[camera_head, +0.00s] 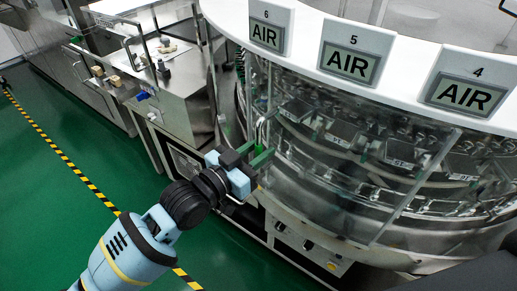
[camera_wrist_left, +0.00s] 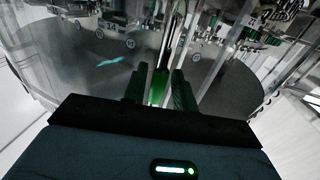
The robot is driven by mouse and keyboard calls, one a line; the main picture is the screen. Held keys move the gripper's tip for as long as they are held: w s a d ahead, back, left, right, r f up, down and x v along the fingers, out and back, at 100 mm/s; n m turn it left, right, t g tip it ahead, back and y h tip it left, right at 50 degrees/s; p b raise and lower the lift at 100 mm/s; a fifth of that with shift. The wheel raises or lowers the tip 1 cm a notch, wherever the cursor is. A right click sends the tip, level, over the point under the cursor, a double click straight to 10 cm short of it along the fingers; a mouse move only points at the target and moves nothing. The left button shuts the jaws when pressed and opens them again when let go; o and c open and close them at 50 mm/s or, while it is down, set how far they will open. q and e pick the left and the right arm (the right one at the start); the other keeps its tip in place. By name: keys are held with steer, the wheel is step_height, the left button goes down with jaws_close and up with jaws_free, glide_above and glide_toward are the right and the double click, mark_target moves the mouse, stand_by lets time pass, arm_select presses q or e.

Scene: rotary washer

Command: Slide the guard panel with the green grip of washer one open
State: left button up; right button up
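The washer is a round machine with a curved, clear guard panel (camera_head: 345,190) on its front. The panel's green grip (camera_wrist_left: 158,88) shows upright between my fingers in the left wrist view; in the head view it is largely hidden by my fingers. My left gripper (camera_head: 254,152) is at the left end of the panel, its two green fingers apart. The left wrist view also shows the gripper (camera_wrist_left: 158,90), with a finger on each side of the grip and small gaps between. My right gripper is not in view.
Signs reading AIR (camera_head: 350,64) hang along the white upper rim (camera_head: 330,20). Steel machinery (camera_head: 180,95) stands to the left of the washer. A control strip with buttons (camera_head: 308,245) lies below the panel. The green floor (camera_head: 50,200) at left is clear, crossed by yellow-black tape (camera_head: 62,155).

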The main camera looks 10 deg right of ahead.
arm_select(q)
steer(key=shift+o, duration=0.4)
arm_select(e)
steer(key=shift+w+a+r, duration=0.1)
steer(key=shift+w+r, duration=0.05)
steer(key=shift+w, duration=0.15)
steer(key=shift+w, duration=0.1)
arm_select(q)
steer(key=shift+s+a, duration=0.2)
steer(key=shift+a, duration=0.05)
steer(key=v, duration=0.7)
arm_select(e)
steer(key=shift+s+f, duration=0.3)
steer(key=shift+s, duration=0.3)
arm_select(q)
steer(key=shift+s+a+f, duration=0.1)
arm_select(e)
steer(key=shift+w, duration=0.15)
